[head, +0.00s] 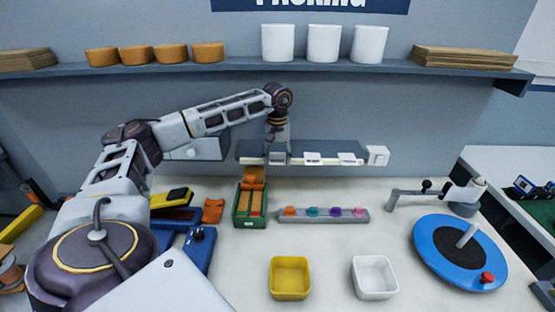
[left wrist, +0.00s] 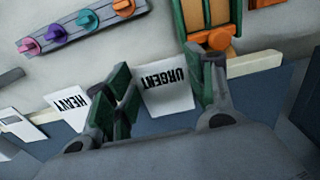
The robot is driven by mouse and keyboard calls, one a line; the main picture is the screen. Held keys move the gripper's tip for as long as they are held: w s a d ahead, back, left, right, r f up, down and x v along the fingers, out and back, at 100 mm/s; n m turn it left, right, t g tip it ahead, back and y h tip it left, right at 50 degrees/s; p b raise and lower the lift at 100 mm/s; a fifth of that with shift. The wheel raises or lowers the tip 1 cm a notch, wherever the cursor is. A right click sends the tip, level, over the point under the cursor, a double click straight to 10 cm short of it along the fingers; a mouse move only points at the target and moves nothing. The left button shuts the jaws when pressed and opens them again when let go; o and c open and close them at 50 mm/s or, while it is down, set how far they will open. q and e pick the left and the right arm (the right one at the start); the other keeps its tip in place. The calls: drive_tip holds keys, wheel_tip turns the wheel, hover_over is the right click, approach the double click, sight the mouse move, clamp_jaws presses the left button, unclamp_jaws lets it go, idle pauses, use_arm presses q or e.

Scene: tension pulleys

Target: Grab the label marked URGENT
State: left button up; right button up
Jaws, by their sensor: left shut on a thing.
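The white label marked URGENT (left wrist: 165,93) shows between the two green-padded fingers of my left gripper (left wrist: 163,88) in the left wrist view. A label marked HEAVY (left wrist: 68,107) lies beside the left finger, apart from the grip. My right gripper is not in view.
More white labels (head: 313,158) sit along the shelf to the right. Below stand a green and orange fixture (head: 240,215) and a grey rail with coloured knobs (head: 325,216). A yellow bin (head: 290,278), a white bin (head: 375,277) and a blue turntable (head: 425,240) stand nearer.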

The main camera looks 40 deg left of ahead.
sight(277, 163)
use_arm(q)
drive_tip(key=shift+r, duration=0.2)
drive_tip(key=shift+c, duration=0.2)
drive_tip(key=shift+s+d+r+b, duration=0.15)
drive_tip(key=shift+r+b, duration=0.15)
drive_tip(key=shift+r, duration=0.1)
wheel_tip(277, 163, up, 6)
drive_tip(key=shift+f, duration=0.2)
drive_tip(key=shift+r+b, duration=0.35)
drive_tip(key=s+d+b, duration=0.3)
drive_tip(key=s+d, duration=0.9)
drive_tip(key=s, duration=0.3)
drive_tip(key=shift+d+b, duration=0.25)
drive_tip(key=shift+b, duration=0.1)
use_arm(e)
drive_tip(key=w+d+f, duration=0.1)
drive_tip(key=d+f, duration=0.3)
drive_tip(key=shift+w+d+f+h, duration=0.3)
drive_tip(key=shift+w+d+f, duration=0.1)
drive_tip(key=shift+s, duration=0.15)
